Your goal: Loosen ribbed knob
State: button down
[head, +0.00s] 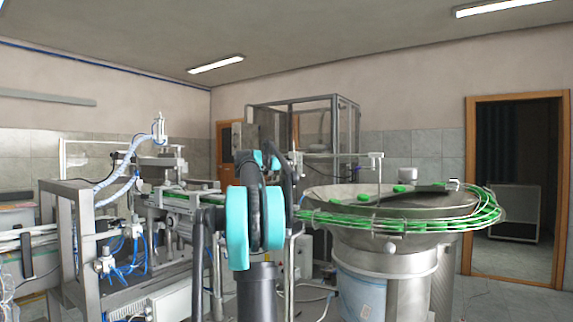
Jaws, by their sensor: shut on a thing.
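I cannot make out the ribbed knob in the head view. My arm, with teal joint covers and dark links, stands upright in the middle of the view and hides part of the machine behind it. I cannot see the fingers of my gripper, nor what they touch. The cap feeder has a large steel bowl (343,217) at right, with green caps (404,188) in it and a track of green caps (470,219) around its rim.
A conveyor frame (72,238) with blue hoses fills the left side. A glazed cabinet frame (346,128) stands behind the bowl. A doorway (469,190) is at far right, with open floor (505,291) before it.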

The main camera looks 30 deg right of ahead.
jog(key=shift+n, duration=1.1)
jog(key=c, duration=1.2)
grip_release()
jog(key=v, duration=1.2)
jog(key=shift+f, duration=0.1)
jog(key=shift+s+a, duration=0.1)
